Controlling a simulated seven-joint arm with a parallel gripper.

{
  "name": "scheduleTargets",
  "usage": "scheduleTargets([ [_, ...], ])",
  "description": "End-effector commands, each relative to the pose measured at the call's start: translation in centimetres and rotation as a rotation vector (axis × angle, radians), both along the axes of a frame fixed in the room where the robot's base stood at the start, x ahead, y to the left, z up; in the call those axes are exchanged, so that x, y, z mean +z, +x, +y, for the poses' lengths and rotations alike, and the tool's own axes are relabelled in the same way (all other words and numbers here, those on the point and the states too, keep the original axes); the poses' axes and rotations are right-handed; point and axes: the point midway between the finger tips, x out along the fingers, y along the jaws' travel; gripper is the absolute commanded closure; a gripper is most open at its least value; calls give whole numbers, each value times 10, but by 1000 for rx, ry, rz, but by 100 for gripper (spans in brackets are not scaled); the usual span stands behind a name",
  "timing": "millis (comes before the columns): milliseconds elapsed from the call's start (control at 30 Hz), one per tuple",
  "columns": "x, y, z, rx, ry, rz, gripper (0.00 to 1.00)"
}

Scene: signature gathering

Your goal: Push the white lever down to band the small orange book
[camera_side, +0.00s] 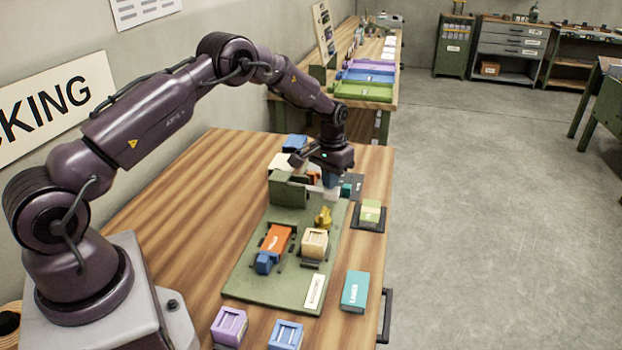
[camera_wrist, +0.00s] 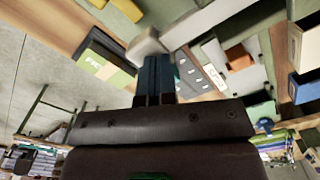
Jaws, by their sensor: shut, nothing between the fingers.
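My gripper (camera_side: 331,182) is shut and empty, pointing down at the far end of the green fixture board (camera_side: 250,285). Its dark fingers also show in the wrist view (camera_wrist: 155,64). The white lever (camera_side: 314,189) sticks out to the right of the upright green housing, partly hidden by my gripper. In the wrist view the lever's pale rounded end (camera_wrist: 146,46) is right at my fingertips; I cannot tell whether they touch. An orange book-like block (camera_side: 276,238) lies on the board, with a blue piece (camera_side: 265,262) at its near end.
The green housing (camera_side: 288,192) stands left of my gripper. A tan block (camera_side: 314,243) and a yellow piece (camera_side: 323,217) sit on the board. A green-and-yellow book (camera_side: 370,212) and a teal book (camera_side: 355,291) lie to the right. The wooden table's left side is clear.

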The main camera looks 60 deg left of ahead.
Motion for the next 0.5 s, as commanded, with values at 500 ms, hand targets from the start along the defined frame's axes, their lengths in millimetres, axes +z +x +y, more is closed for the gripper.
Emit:
scheduleTargets([
  [500, -12, -1, 0, 0, 0, 4, 100],
])
